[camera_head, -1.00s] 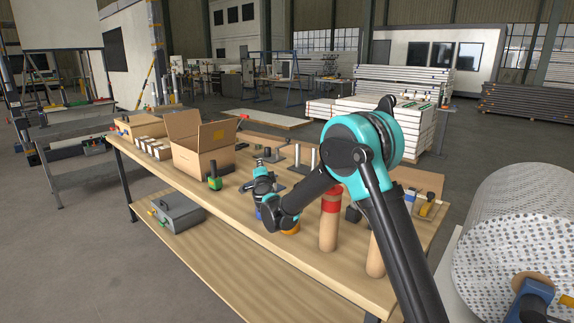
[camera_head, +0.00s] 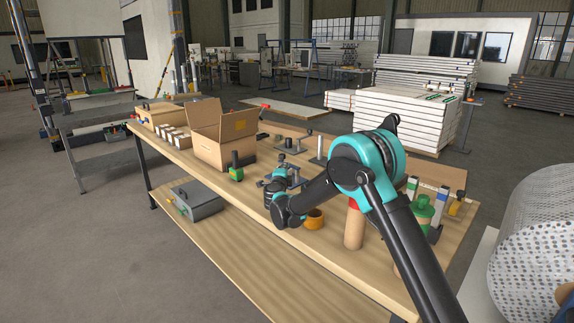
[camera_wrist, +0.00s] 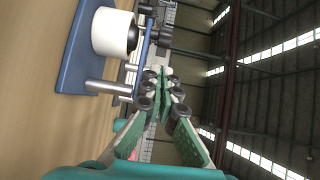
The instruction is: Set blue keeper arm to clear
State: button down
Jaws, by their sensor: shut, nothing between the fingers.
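In the wrist view my gripper (camera_wrist: 162,88) has its green-padded fingers together and empty. Beside it, at the upper left of that view, is a blue flat part (camera_wrist: 72,48) with a white cylinder (camera_wrist: 112,32) carrying a dark knob and metal rods. I cannot tell whether this blue part is the keeper arm or its mount, nor how the arm is set. The fingers appear apart from it. In the head view my gripper (camera_head: 276,178) is above the workbench, partly hidden by my wrist; the blue part cannot be made out there.
The wooden workbench (camera_head: 235,225) holds an open cardboard box (camera_head: 222,150), a green-and-black item (camera_head: 236,172), an orange ring (camera_head: 314,220) and a wooden cylinder (camera_head: 354,228). A green-topped item (camera_head: 423,211) stands at the right. A grey toolbox (camera_head: 194,199) lies on the lower shelf.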

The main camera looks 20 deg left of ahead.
jog(key=x, duration=0.8)
jog(key=shift+w+a, duration=0.15)
jog(key=shift+w, duration=0.2)
